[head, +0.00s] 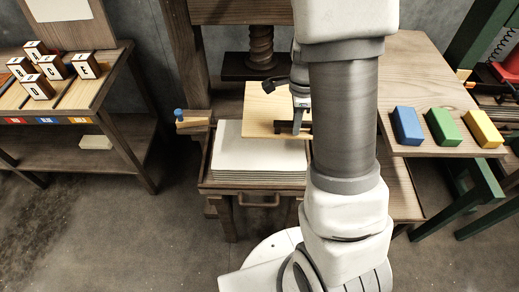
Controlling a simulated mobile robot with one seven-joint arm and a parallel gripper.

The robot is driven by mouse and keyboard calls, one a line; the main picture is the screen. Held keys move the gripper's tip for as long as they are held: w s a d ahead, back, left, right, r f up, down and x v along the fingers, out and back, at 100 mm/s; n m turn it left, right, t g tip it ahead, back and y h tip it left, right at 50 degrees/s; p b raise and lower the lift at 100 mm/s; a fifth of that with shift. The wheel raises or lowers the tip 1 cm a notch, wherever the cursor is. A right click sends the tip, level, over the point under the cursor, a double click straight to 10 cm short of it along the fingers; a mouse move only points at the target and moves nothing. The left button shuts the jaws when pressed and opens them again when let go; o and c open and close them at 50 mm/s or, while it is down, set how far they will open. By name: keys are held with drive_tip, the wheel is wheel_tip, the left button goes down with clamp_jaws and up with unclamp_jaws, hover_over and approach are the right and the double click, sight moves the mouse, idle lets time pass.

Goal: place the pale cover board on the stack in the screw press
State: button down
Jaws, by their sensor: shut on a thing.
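The pale cover board (264,104) is a light wood panel, seen over the back part of the white stack (258,155). My gripper (299,124) is shut on the board near its right side, and my arm hides the board's right end. The stack of white sheets lies in the bed of the wooden screw press (203,60). The board appears set back from the stack's front edge. I cannot tell whether it touches the stack. The press's screw (261,45) and dark platen (250,67) are behind the board.
A small wooden piece with a blue knob (179,115) sticks out at the press's left. A side table (425,75) at right holds blue, green and yellow blocks (443,126). A bench at left carries several lettered blocks (53,66). Floor (130,230) is clear at front left.

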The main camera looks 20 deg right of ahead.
drive_tip(key=shift+s+a+f+b, duration=0.25)
drive_tip(key=shift+a+f+b, duration=0.05)
drive_tip(key=shift+a+f, duration=1.5)
drive_tip(key=shift+s+a+f+b, duration=0.25)
drive_tip(key=shift+s+a+f, duration=0.05)
drive_tip(key=shift+a+f, duration=1.5)
drive_tip(key=shift+s+a+f+b, duration=0.25)
drive_tip(key=shift+a+f+b, duration=0.05)
drive_tip(key=shift+a+f, duration=1.5)
drive_tip(key=shift+a, duration=0.1)
drive_tip(key=shift+f, duration=0.1)
drive_tip(key=c, duration=0.8)
unclamp_jaws()
drive_tip(key=shift+c, duration=0.2)
